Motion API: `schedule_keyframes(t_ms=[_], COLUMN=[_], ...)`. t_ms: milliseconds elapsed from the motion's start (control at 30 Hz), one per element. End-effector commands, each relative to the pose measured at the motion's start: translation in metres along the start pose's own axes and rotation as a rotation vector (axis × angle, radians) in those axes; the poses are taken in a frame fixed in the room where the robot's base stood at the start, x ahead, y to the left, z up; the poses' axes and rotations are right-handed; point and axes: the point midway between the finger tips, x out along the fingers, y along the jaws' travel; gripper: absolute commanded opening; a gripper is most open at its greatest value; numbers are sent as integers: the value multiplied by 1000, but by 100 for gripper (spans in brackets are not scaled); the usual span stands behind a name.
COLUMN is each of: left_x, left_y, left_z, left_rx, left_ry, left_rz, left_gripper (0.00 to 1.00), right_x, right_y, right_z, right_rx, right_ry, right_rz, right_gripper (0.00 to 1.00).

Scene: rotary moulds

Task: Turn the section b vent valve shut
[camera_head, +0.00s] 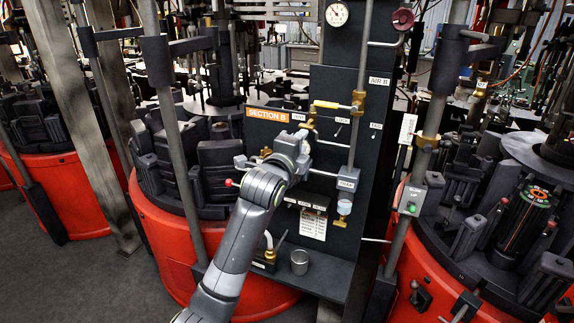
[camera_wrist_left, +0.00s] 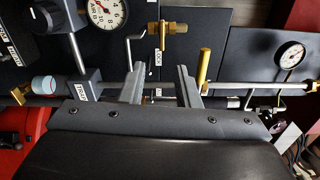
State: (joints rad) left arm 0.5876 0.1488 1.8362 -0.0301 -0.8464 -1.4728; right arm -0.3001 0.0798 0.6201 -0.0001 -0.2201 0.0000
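The SECTION B panel (camera_head: 334,78) stands in the middle of the head view, with its orange label (camera_head: 268,115). A small brass valve (camera_head: 311,113), by a white label that seems to read VENT (camera_head: 299,117), sits just above my left gripper (camera_head: 300,138). In the left wrist view a brass valve (camera_wrist_left: 165,28) with a bent grey lever lies beyond the fingertips and seems to be the same one. My left gripper (camera_wrist_left: 160,72) is open there, its fingers apart with nothing held between them. The gripper and wrist hide part of the panel. My right gripper is not in view.
A yellow handle (camera_head: 325,104) sticks out from a vertical pipe close to the gripper; it also shows in the wrist view (camera_wrist_left: 203,68). A trap with a clear cup (camera_head: 345,206) hangs below. Red mould machines flank the panel.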

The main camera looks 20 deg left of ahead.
Motion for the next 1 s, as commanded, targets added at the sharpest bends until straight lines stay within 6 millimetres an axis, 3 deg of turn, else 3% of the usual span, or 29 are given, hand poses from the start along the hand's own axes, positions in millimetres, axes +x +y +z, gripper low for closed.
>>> schedule_keyframes(t_ms=[300, 500, 1000], left_x=[-50, -71, -78], left_y=[3, 2, 1], left_z=[0, 0, 0], left_rx=[0, 0, 0], left_ry=[1, 1, 0], left_rz=[0, 1, 2], left_gripper=[29, 29, 29], right_x=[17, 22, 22], right_y=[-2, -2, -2], right_z=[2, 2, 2], right_rx=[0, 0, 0], right_ry=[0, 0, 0], right_rz=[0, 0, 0], right_gripper=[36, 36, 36])
